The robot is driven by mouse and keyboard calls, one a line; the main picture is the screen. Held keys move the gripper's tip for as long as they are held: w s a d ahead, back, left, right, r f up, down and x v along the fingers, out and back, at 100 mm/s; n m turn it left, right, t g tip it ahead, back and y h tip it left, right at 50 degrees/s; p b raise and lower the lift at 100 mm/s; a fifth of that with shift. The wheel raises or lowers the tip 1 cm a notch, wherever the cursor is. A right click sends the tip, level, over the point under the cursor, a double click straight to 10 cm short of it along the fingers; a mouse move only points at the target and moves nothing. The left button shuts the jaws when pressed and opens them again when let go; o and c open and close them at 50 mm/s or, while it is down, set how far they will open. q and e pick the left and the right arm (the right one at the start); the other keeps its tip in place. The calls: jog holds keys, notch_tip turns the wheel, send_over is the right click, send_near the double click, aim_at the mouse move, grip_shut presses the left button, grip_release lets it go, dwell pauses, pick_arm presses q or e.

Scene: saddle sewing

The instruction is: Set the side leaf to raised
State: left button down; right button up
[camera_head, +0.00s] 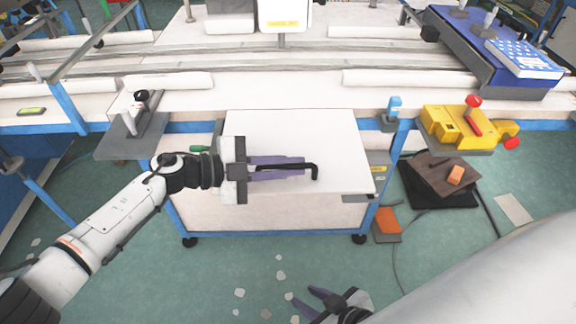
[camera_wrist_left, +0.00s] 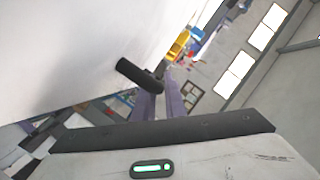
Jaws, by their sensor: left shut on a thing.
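The side leaf (camera_head: 290,130) is a white panel at the front of the table in the head view. Its top face shows, with its far edge by the table's blue rail; I cannot tell its exact tilt. A black bent handle (camera_head: 314,172) lies along the leaf and also shows in the left wrist view (camera_wrist_left: 138,74). My left gripper (camera_head: 302,168) is over the leaf, with its purple fingers shut on the handle. The fingers hide part of the handle. My right gripper (camera_head: 306,298) is open and empty, low over the floor, apart from the leaf.
A grey side plate with a black-knobbed lever (camera_head: 130,115) is left of the leaf. A blue clamp (camera_head: 394,108) and a yellow machine (camera_head: 455,127) are to the right. A brown board (camera_head: 440,172) sits below. Floor in front is mostly clear, with scraps.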

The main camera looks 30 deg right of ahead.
pick_arm(q)
jog(key=c, duration=1.8)
grip_release()
jog(key=shift+w+d+r, duration=0.2)
jog(key=shift+w+r, duration=0.05)
jog(key=shift+r, duration=0.15)
jog(key=shift+s+f, duration=0.1)
jog(key=shift+f, duration=0.05)
jog(key=shift+a, duration=0.15)
jog(key=v, duration=1)
jog(key=shift+a, duration=0.1)
